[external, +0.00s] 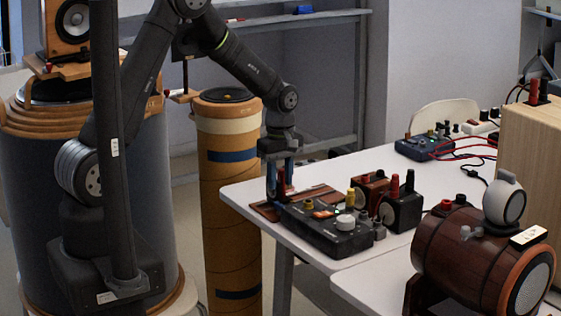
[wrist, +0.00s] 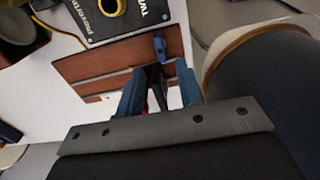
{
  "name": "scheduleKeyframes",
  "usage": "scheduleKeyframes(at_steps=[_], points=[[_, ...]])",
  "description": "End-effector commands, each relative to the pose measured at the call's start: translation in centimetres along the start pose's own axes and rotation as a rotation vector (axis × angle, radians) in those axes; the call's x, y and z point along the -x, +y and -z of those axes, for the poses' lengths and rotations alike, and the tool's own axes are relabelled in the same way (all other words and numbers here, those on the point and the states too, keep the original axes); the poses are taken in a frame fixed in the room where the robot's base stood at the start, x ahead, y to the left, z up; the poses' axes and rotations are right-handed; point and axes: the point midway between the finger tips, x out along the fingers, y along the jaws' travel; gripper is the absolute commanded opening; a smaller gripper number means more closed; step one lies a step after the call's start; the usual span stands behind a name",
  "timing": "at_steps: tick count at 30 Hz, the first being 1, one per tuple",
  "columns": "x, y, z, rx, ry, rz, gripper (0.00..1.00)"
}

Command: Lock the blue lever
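My gripper (external: 280,188) points down over the near left edge of the white table, above a brown wooden board (external: 262,212). Its two blue fingers (wrist: 159,72) are spread apart in the wrist view. A small blue piece (wrist: 160,47), which looks like the blue lever, stands on the board (wrist: 110,61) just beyond the fingertips. A dark upright part (wrist: 154,78) shows between the fingers; whether they touch it is unclear. A red part (external: 282,180) shows by the fingers in the external view. I cannot make out the blue lever there.
A black control box (external: 322,232) with knobs sits right beside the board. Red and black boxes (external: 402,208) stand behind it. A tall tan cylinder (external: 228,190) stands left of the table, close to the gripper. A barrel-shaped speaker (external: 455,258) is at front right.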

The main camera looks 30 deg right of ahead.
Motion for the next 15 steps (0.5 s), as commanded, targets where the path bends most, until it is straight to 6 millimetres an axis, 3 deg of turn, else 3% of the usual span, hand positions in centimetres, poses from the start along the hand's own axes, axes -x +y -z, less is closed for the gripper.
scheduleKeyframes(at_steps=[6, 15], points=[[-4.2, -0.1, 0.0, 0.0, -0.001, 0.003, 0.34], [-6.3, 0.0, 0.0, -0.001, 0.0, -0.001, 0.34]])
